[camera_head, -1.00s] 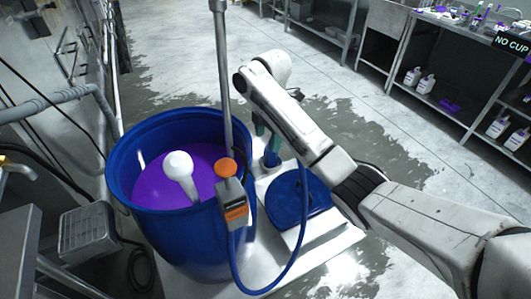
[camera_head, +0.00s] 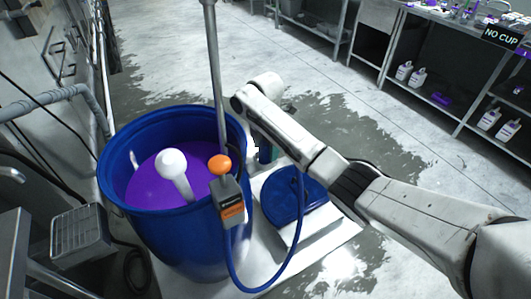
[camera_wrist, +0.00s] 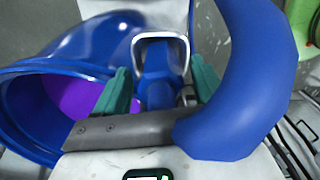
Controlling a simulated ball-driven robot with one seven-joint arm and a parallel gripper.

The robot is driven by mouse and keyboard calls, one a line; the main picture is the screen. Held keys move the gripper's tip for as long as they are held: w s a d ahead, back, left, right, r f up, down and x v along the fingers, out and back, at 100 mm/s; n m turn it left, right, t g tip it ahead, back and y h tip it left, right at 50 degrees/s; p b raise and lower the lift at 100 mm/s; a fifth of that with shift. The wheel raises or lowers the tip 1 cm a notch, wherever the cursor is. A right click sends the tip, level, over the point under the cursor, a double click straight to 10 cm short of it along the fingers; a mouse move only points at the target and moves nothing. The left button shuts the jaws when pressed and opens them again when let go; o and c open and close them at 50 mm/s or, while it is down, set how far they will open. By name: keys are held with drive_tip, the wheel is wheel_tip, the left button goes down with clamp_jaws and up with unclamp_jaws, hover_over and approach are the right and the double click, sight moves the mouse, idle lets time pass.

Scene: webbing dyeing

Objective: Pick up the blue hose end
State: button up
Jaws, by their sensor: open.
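The blue hose (camera_head: 298,215) loops from the pump unit on the blue drum up behind my arm. In the wrist view a thick blue hose (camera_wrist: 255,80) curves close across the right side. My gripper (camera_wrist: 160,88) is open, with a teal finger on each side of a blue fitting, likely the hose end (camera_wrist: 158,85), which has a pale metal loop (camera_wrist: 163,38) at its far side. I cannot tell whether the fingers touch it. In the head view my gripper (camera_head: 266,152) points down beside the drum, mostly hidden by my arm.
The blue drum (camera_head: 105,165) holds purple liquid with a white-headed tool in it. A round blue lid (camera_head: 285,205) lies on the white platform (camera_head: 335,235). Shelves stand back right.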

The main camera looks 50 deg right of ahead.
drive_tip(key=shift+f, duration=0.45)
drive_tip(key=c, duration=1.2)
